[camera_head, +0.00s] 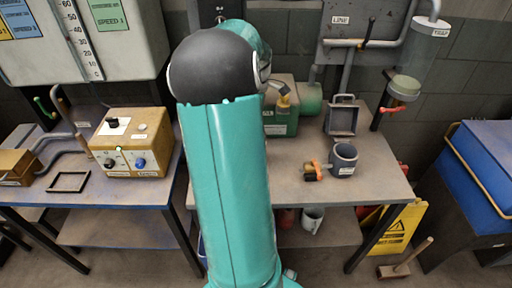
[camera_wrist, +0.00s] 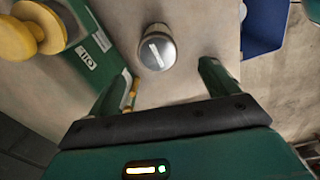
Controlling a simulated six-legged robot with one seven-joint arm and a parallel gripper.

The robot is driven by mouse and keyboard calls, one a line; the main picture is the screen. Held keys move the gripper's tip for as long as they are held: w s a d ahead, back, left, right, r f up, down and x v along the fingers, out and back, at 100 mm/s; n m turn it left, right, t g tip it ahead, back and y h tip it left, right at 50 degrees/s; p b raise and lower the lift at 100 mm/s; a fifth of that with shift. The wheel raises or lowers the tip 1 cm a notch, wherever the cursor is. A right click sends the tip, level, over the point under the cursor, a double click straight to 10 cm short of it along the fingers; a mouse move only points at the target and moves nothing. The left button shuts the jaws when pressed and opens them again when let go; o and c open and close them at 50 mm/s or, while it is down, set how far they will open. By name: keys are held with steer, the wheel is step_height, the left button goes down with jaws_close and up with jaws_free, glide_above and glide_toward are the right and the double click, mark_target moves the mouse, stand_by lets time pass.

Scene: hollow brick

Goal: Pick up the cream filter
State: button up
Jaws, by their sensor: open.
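In the wrist view a short round canister (camera_wrist: 156,48) with a pale rim, a grey top and a white label strip stands on the table. I cannot tell for certain whether it is the cream filter; no other clearly cream filter shows. My gripper (camera_wrist: 168,80) is open and empty. Its two fingers are spread wide, and the canister appears just beyond and between their tips, apart from both. In the head view my teal arm covers the middle of the table, and the gripper and this canister are hidden.
A green oil box (camera_head: 281,121) stands at the table's back; its label and yellow knob (camera_wrist: 41,30) show left of the canister in the wrist view. A dark grey cup (camera_head: 343,160) with an orange-handled fitting (camera_head: 315,171) and an open grey box (camera_head: 342,117) stand to the right.

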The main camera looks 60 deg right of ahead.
steer(key=f, duration=0.9)
steer(key=shift+w+d+f, duration=0.1)
steer(key=shift+d, duration=0.1)
steer(key=c, duration=1.5)
steer(key=shift+r, duration=0.7)
step_height(320, 180, up, 2)
steer(key=shift+r, duration=0.1)
steer(key=s+a+r, duration=0.8)
steer(key=a+r, duration=0.1)
steer(key=a, duration=0.2)
steer(key=shift+s+r, duration=0.25)
steer(key=shift+s, duration=0.15)
